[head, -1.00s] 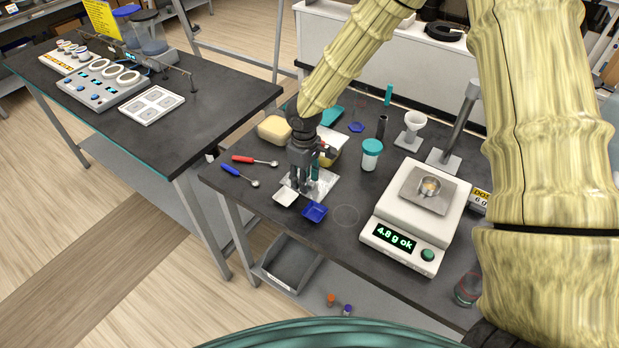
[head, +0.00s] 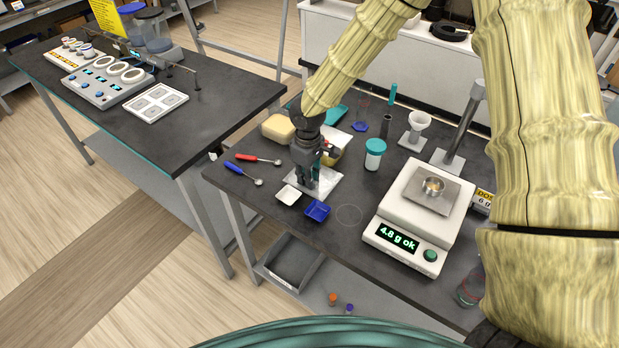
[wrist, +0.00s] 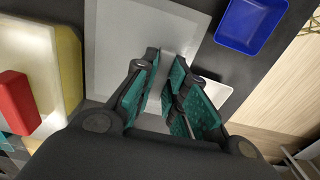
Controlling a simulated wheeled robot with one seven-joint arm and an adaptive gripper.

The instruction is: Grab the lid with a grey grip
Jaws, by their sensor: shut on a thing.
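The lid is a flat, light grey square plate (head: 326,181) lying at the left end of the dark bench. In the wrist view the plate (wrist: 130,40) reaches from under the fingers to the top edge. My gripper (head: 308,187) points down over it. In the wrist view my gripper's teal-padded fingers (wrist: 167,72) are shut on the lid's narrow grey grip, which is mostly hidden between them. I cannot tell any gap between the plate and the bench.
A white tray (head: 288,195) and a blue tray (head: 317,210) lie close in front. A yellow tub with a red block (wrist: 18,102) on top is beside the gripper. Two spoons lie left. A teal-capped jar (head: 375,155) and a scale (head: 405,240) stand right.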

